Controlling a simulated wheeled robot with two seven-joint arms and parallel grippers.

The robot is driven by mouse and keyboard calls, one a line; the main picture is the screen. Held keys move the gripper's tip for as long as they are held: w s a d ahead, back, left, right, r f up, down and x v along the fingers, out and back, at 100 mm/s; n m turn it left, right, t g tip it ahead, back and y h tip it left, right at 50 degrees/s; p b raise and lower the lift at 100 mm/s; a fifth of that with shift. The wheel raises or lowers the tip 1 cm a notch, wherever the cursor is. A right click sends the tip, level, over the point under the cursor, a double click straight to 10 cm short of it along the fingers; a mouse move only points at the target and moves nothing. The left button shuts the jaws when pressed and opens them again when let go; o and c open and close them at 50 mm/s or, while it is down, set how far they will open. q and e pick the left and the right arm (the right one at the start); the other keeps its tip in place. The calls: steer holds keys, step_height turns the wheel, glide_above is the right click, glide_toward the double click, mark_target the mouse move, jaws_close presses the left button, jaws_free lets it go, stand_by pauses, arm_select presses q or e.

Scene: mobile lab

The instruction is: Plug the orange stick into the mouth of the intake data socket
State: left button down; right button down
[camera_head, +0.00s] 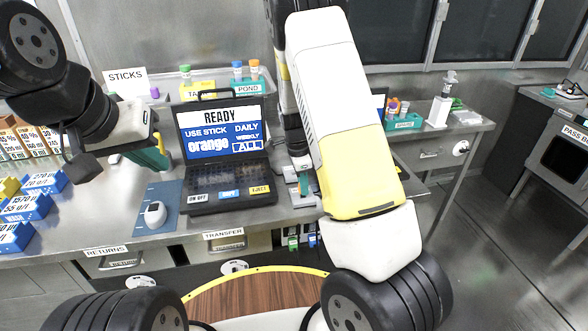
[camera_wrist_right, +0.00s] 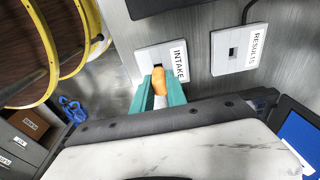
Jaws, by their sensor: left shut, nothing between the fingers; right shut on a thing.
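In the right wrist view, my right gripper (camera_wrist_right: 158,98) has its teal fingers shut on the orange stick (camera_wrist_right: 159,82). The stick points at the white intake data socket (camera_wrist_right: 148,58), labelled INTAKE. Its far end overlaps the socket's dark mouth; I cannot tell whether it is inside or just in front. In the head view, my right gripper (camera_head: 303,184) is low at the counter, right of the laptop; the stick and socket are not clear there. My left gripper (camera_head: 160,146) is shut and empty above the counter, left of the laptop.
A second white socket (camera_wrist_right: 233,48), labelled RESULTS, is right of the intake one. The laptop (camera_head: 224,150) reads "READY, USE STICK orange". A mouse (camera_head: 154,213) lies on a blue pad (camera_head: 160,196). Blue boxes (camera_head: 24,207) stand at the left.

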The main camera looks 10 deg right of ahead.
steer(key=shift+f, duration=0.75)
steer(key=c, duration=1.3)
jaws_free()
steer(key=shift+o, duration=0.2)
steer(key=shift+r, duration=0.1)
steer(key=r, duration=0.6)
steer(key=shift+a, duration=0.4)
steer(key=shift+a+r, duration=0.1)
steer(key=shift+r, duration=0.65)
